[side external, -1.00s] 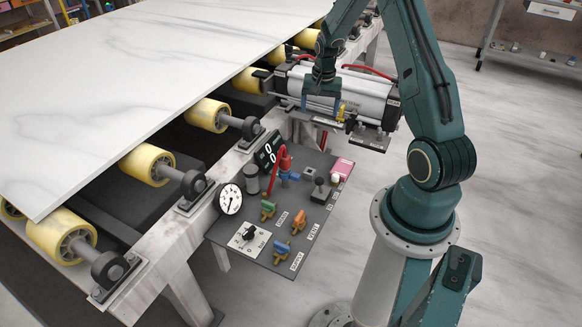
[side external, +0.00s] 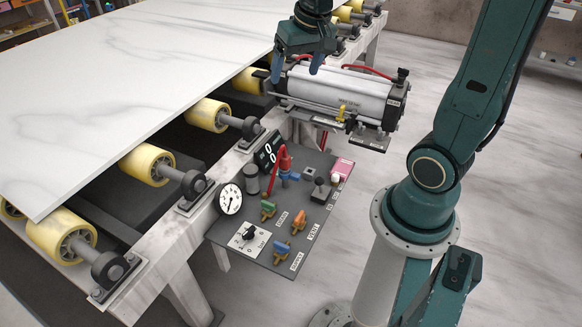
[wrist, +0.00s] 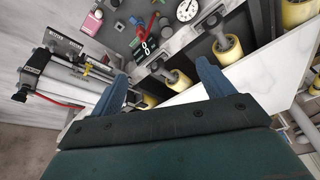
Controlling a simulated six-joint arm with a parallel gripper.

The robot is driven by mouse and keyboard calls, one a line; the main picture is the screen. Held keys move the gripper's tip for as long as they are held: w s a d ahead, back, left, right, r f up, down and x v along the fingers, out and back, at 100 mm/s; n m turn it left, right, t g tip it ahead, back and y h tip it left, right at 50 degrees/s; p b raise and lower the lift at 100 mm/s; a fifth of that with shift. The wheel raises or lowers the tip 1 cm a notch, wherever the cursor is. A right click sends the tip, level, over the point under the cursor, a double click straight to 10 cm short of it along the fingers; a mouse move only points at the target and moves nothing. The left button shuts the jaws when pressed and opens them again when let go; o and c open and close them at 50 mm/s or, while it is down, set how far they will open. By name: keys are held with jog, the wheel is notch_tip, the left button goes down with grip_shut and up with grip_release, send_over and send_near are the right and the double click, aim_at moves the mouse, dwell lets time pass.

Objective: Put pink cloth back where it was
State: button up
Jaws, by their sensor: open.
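The pink cloth (side external: 343,167) looks like a small flat pink patch at the right corner of the dark control panel (side external: 232,236). In the wrist view it shows at the upper left (wrist: 92,22). A small white-topped item sits beside it. My gripper (side external: 297,68) is open, with its blue fingers apart and nothing between them. It hangs above the left end of the grey cylinder (side external: 350,97), near the slab edge, well away from the cloth. In the wrist view my open fingers (wrist: 161,72) point towards the rollers and the slab edge.
The pale stone slab (side external: 130,80) lies on yellow rollers (side external: 148,165). The panel carries a gauge (side external: 229,199), a red lever (side external: 283,160), coloured valve handles and a dial. The cylinder stands behind the panel.

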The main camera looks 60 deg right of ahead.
jog(key=s+a+r+n+t, duration=0.1)
jog(key=s+a+r+n, duration=0.1)
jog(key=s+a, duration=0.3)
jog(key=s+a+r+n+t+y, duration=0.1)
jog(key=s+a+n, duration=0.3)
jog(key=s, duration=0.5)
jog(key=shift+a+r, duration=0.4)
jog(key=shift+a, duration=0.65)
jog(key=shift+w, duration=0.1)
